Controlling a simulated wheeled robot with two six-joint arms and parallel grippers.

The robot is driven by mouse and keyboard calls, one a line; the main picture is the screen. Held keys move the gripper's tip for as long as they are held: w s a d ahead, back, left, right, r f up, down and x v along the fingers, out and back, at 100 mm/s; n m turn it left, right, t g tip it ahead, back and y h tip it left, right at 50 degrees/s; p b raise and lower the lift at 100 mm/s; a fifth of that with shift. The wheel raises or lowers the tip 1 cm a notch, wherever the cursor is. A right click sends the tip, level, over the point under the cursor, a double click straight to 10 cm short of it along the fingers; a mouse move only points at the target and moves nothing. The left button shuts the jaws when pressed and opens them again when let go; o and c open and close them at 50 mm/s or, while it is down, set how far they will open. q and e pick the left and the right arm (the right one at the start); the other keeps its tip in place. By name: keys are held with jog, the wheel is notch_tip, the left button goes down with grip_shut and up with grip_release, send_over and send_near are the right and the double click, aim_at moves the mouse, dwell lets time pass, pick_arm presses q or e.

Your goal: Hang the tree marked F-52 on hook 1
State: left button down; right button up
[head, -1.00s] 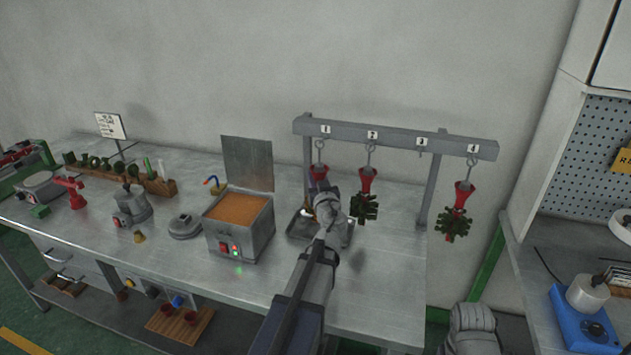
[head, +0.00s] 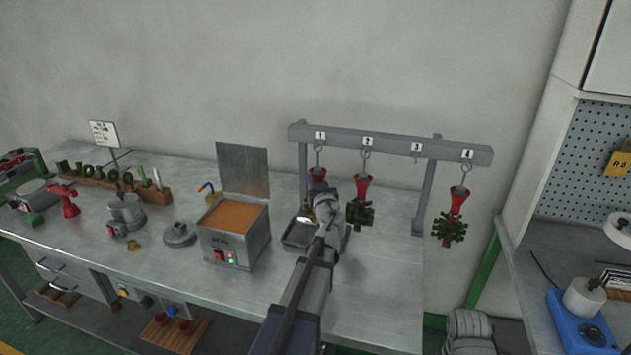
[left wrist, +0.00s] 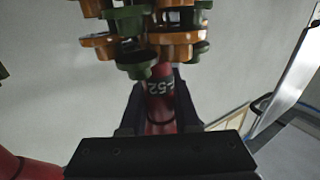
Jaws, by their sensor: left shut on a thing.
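The tree marked F-52 has a red stem (left wrist: 160,90) with "52" legible and green and orange rings (left wrist: 150,42) in the left wrist view. My left gripper (left wrist: 160,118) is shut on its red stem. In the head view, the red funnel of the held tree (head: 317,174) is just under hook 1 (head: 319,158), its ring at or very near the hook. I cannot tell whether it bears on the hook. My left wrist hides its lower part. My right gripper is not in view.
The rack's beam (head: 390,143) carries numbered hooks. A red and green tree (head: 362,190) hangs on hook 2, close right of my wrist, and another (head: 455,210) on hook 4. Hook 3 (head: 415,158) is empty. A grey tray (head: 297,236) and a wax pot (head: 235,228) stand nearby.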

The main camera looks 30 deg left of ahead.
pick_arm(q)
jog(key=c, duration=0.6)
grip_release()
jog(key=shift+o, duration=0.2)
jog(key=v, duration=0.8)
jog(key=shift+f, duration=0.1)
